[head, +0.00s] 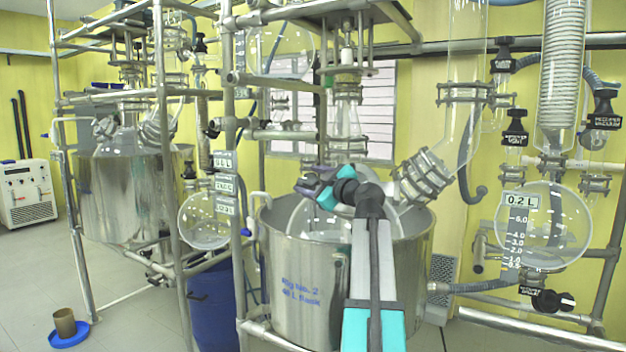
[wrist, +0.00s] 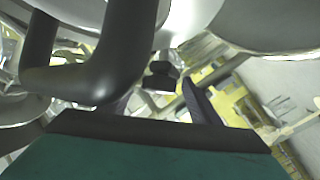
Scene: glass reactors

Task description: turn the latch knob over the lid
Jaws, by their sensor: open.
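In the head view my gripper (head: 308,180) reaches over the rim of the large steel reactor vessel (head: 300,285), with its jaws apart and pointing left. The glass lid (head: 298,222) shows partly below and behind it. In the wrist view my gripper (wrist: 162,108) has dark fingers left and right of centre, with nothing clearly held between them. A small dark knob-like piece (wrist: 160,69) shows beyond the gap; I cannot tell whether it is the latch knob. A thick black bent bar (wrist: 100,75) crosses close at left. No latch knob is clearly visible in the head view; my arm covers part of the lid.
Steel frame posts (head: 230,150) stand left of the vessel. A clamped glass elbow (head: 425,175) rises at its right, close to my arm. A round flask (head: 543,228) hangs further right, and another (head: 205,220) hangs left. Open floor lies at far left.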

